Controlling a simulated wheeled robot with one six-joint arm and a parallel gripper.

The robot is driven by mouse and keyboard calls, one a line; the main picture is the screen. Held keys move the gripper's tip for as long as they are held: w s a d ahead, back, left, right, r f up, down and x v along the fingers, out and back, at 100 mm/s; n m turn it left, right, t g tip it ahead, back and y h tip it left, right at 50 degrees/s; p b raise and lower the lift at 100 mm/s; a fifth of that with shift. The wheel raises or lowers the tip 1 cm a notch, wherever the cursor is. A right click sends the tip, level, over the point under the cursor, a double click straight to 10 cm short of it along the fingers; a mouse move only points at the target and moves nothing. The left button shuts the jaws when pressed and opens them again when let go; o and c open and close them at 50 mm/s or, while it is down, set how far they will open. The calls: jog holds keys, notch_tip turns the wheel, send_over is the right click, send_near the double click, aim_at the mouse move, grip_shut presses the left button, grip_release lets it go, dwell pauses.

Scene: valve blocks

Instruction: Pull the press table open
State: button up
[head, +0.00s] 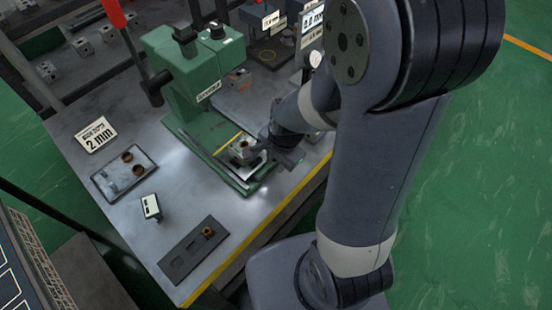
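The green press (200,70) stands on the grey workbench, with a lever that ends in a red grip (115,13) on its left. Its press table (236,172) lies low at the front of the green base, close to the bench's yellow edge. A small metal valve block (243,149) sits on or just above the table. My gripper (268,151) is low at the right side of the block and table, seen from above and behind. Its fingers are small and dark, partly hidden by my wrist. I cannot tell whether they touch or hold anything.
On the workbench (90,165) are a "2 mm" sign (95,135), a tray with brown rings (124,175), a small display (151,207) and a dark plate with a ring (193,250). More stations stand behind. Green floor at right is clear.

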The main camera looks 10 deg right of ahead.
jog(key=shift+o, duration=0.4)
notch_tip(320, 180, up, 11)
jog(key=s+d+p, duration=0.1)
jog(key=shift+s+f, duration=0.15)
jog(key=shift+s, duration=0.2)
jog(key=shift+f, duration=0.1)
dwell(0.4)
jog(key=f, duration=0.3)
jog(key=w+f, duration=0.1)
jog(key=f, duration=0.3)
jog(key=a+f+b, duration=0.1)
jog(key=f, duration=0.2)
jog(key=shift+w+f, duration=0.15)
jog(key=shift+w, duration=0.15)
jog(key=shift+w+f, duration=0.15)
jog(key=shift+w+a, duration=0.25)
jog(key=shift+w, duration=0.1)
